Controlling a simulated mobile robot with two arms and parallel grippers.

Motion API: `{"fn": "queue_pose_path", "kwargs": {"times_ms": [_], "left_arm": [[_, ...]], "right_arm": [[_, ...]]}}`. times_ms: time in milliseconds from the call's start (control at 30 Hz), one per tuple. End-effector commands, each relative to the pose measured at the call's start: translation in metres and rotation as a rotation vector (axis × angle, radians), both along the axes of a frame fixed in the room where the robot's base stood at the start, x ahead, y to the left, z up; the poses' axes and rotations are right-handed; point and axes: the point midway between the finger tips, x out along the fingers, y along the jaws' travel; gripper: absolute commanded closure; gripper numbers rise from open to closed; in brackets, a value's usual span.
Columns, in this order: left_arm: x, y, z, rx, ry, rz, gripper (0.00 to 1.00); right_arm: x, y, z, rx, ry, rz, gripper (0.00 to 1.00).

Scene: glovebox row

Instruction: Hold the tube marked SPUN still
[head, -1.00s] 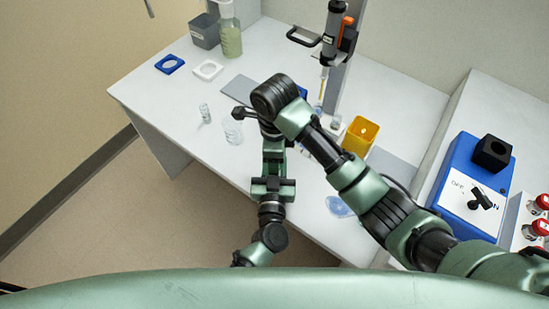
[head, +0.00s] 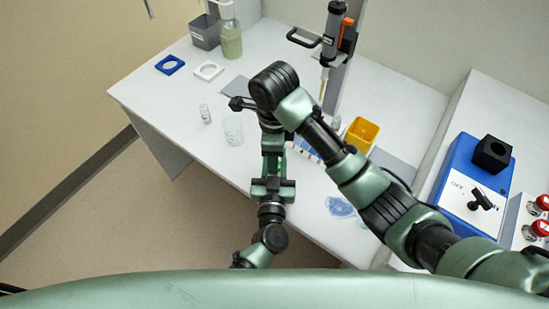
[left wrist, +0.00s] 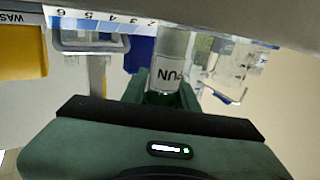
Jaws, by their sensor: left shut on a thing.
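In the left wrist view the tube (left wrist: 168,70) is clear with a white label. The letters "UN" show upside down on it, and the rest of the label is turned out of sight. My left gripper (left wrist: 163,95) is shut on this tube, with its green fingers on either side of it. In the head view the arms cover the tube and the left gripper's fingertips. The right gripper cannot be made out.
A yellow waste bin (head: 361,135) stands right of the arms, and a dispenser (head: 336,35) stands behind. A vial (head: 205,113) and a clear beaker (head: 233,130) stand left. A blue switch box (head: 462,190) is at right. The bench's left part is mostly free.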

Motion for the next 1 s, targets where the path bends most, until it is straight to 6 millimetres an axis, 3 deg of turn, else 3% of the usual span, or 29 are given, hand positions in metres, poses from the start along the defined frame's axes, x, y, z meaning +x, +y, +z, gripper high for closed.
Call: {"fn": "queue_pose_path", "kwargs": {"times_ms": [133, 367, 400, 467, 500, 833, 1000], "left_arm": [[0.000, 0.000, 0.000, 0.000, 0.000, 0.000, 1.00], [0.000, 0.000, 0.000, 0.000, 0.000, 0.000, 1.00], [0.000, 0.000, 0.000, 0.000, 0.000, 0.000, 0.65], [0.000, 0.000, 0.000, 0.000, 0.000, 0.000, 0.49], [0.000, 0.000, 0.000, 0.000, 0.000, 0.000, 0.45], [-0.002, 0.000, 0.000, 0.000, 0.001, 0.000, 0.45], [-0.025, 0.001, -0.002, -0.001, 0.004, 0.000, 0.45]], "right_arm": [[0.002, -0.003, 0.014, -0.006, -0.004, -0.001, 0.49], [0.000, -0.002, 0.015, -0.005, 0.000, -0.001, 0.49], [0.000, -0.002, 0.015, -0.005, 0.000, -0.001, 0.49], [0.000, -0.002, 0.015, -0.005, 0.000, -0.001, 0.49], [0.000, -0.002, 0.015, -0.005, 0.000, -0.001, 0.49], [0.000, -0.002, 0.015, -0.005, 0.000, -0.001, 0.49], [0.000, -0.002, 0.014, -0.005, 0.000, -0.001, 0.49]]}}
